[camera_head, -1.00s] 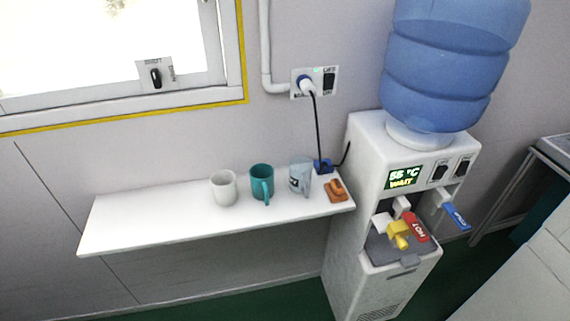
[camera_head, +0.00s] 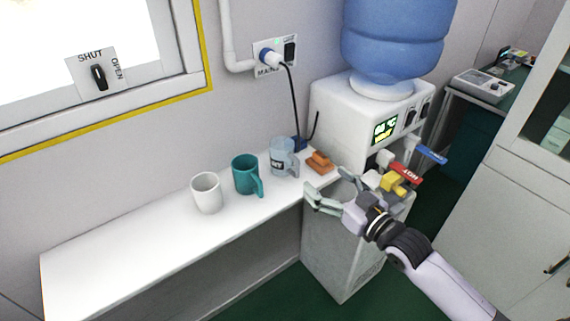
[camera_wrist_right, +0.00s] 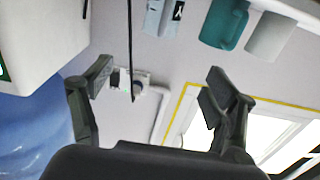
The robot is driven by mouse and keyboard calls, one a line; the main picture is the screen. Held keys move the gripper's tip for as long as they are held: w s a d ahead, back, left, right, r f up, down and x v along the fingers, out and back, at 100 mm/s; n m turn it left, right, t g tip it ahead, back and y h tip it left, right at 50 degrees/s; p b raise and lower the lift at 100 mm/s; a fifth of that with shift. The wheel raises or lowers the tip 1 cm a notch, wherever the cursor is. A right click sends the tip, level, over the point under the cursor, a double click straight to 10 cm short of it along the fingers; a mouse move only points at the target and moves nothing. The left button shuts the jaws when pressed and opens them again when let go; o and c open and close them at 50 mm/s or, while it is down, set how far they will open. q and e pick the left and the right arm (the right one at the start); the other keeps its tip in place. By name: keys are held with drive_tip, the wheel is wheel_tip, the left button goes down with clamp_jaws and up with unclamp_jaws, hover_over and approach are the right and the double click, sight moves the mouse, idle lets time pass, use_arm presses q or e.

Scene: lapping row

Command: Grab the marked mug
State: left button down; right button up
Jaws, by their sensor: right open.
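The marked mug (camera_head: 284,158) is pale grey-blue with a dark label on its side. It stands upright on the white shelf (camera_head: 110,255), its handle toward the right. In the right wrist view it shows upside down at the top edge (camera_wrist_right: 163,17), partly cut off. My right gripper (camera_head: 328,186) is open and empty near the shelf's right end, to the right of and nearer than the marked mug, apart from it. Its two spread fingers also show in the right wrist view (camera_wrist_right: 157,85). My left gripper is not in view.
A teal mug (camera_head: 245,174) and a white mug (camera_head: 206,193) stand left of the marked mug. An orange-brown block (camera_head: 320,162) lies right of it. The water dispenser (camera_head: 335,110) with its taps stands beside the shelf's right end. The shelf's left part is clear.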

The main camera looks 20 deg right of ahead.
sight(290, 150)
drive_tip(key=x, duration=0.5)
drive_tip(key=p+x, duration=0.1)
drive_tip(key=x, duration=0.5)
drive_tip(key=shift+a+r, duration=0.1)
drive_tip(key=shift+r, duration=0.1)
drive_tip(key=shift+d+f+p+x, duration=0.1)
drive_tip(key=shift+f+x, duration=0.05)
drive_tip(key=shift+x, duration=0.9)
drive_tip(key=shift+d+f+p+x, duration=0.1)
drive_tip(key=shift+f+p+x, duration=0.05)
drive_tip(key=shift+x, duration=0.9)
drive_tip(key=shift+d+f+p+x, duration=0.1)
drive_tip(key=shift+f+x, duration=0.05)
drive_tip(key=shift+x, duration=0.9)
drive_tip(key=shift+c, duration=0.5)
drive_tip(key=c, duration=1.4)
drive_tip(key=shift+r, duration=0.1)
